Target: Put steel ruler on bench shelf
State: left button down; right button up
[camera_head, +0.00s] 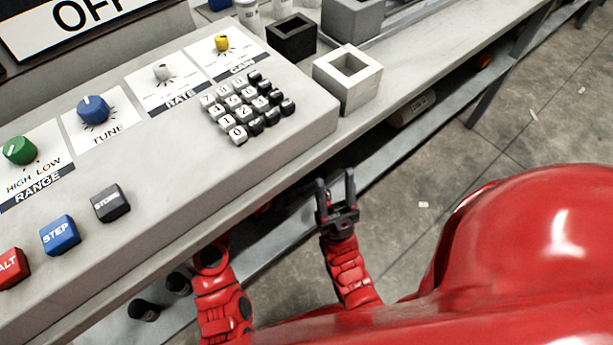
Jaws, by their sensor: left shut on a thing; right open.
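The bench shelf (393,148) is the long grey strip below the bench top, running from lower left to upper right. My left arm comes up at the lower left, and its wrist goes in under the front edge of the bench top. Its gripper is hidden there. I cannot make out the steel ruler anywhere in this view. My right gripper (336,180) points up just in front of the bench edge, over the shelf's outer side. Its two dark fingers are apart with nothing between them.
The bench top (352,128) carries a control console (170,165) with knobs and keys. A white square holder (347,95) and a black one (291,50) stand beside it. Dark cylinders (143,310) show at shelf level, lower left. The floor (540,110) is open at right.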

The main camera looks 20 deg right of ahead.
pick_arm(q)
jog(key=shift+f, duration=0.1)
jog(key=c, duration=0.8)
grip_release()
jog(key=shift+o, duration=0.2)
jog(key=shift+a+r, duration=0.1)
jog(key=shift+r, duration=0.1)
jog(key=p+v, duration=0.2)
jog(key=v, duration=0.9)
jog(key=shift+a+r, duration=0.15)
jog(key=shift+a, duration=0.2)
jog(key=shift+s, duration=0.1)
